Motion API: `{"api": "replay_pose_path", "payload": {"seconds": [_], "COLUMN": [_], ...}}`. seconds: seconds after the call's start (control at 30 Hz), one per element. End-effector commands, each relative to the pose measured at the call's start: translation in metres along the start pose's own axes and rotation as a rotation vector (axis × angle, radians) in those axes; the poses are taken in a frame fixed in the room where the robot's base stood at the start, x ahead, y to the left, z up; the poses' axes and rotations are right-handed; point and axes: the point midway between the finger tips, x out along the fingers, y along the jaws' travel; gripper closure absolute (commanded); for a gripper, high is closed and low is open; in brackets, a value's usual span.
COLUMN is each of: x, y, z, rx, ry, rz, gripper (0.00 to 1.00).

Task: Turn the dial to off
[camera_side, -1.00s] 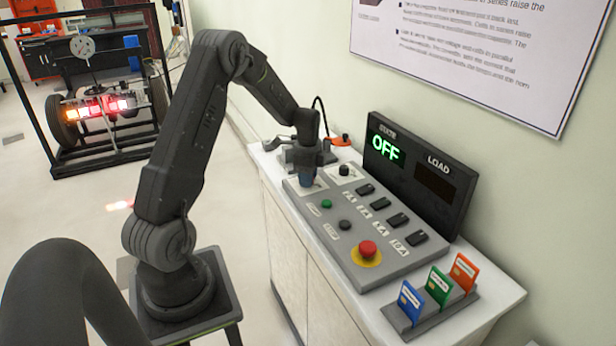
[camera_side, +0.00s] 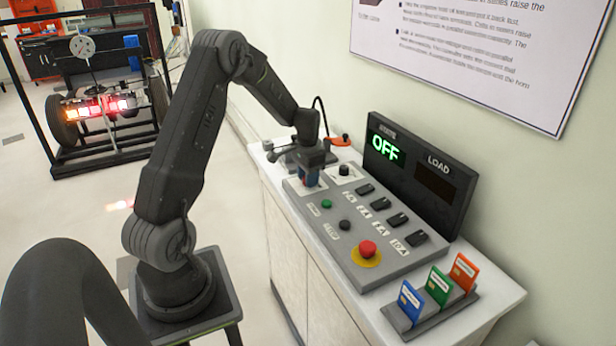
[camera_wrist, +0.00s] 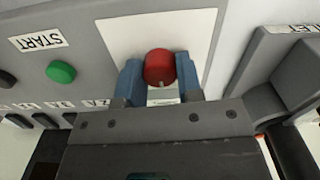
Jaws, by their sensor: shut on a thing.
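The red dial (camera_wrist: 159,66) sits on a white square plate (camera_wrist: 118,34) on the grey control panel in the wrist view. My gripper (camera_wrist: 160,82) has its two blue fingers on either side of the dial and is shut on it. In the side view my gripper (camera_side: 310,178) points down at the panel's far left end and largely hides the dial. The state display (camera_side: 384,147) reads OFF in green. The dial's pointer mark and the labels around it cannot be made out.
A green button (camera_wrist: 61,71) lies near the dial. The panel (camera_side: 318,232) also carries several black switches and a red emergency button (camera_side: 367,249). A rack with blue, green and orange cards (camera_side: 440,286) stands at the front right. The LOAD display (camera_side: 434,184) is dark.

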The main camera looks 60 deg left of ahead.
Motion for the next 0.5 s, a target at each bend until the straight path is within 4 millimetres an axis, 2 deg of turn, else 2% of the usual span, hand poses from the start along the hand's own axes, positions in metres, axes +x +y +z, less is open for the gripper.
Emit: {"api": "replay_pose_path", "payload": {"seconds": [0.5], "x": [-0.0011], "y": [-0.0002], "z": [-0.0003], "rx": [-0.461], "ry": [0.001], "rz": [0.0], "gripper": [0.9]}}
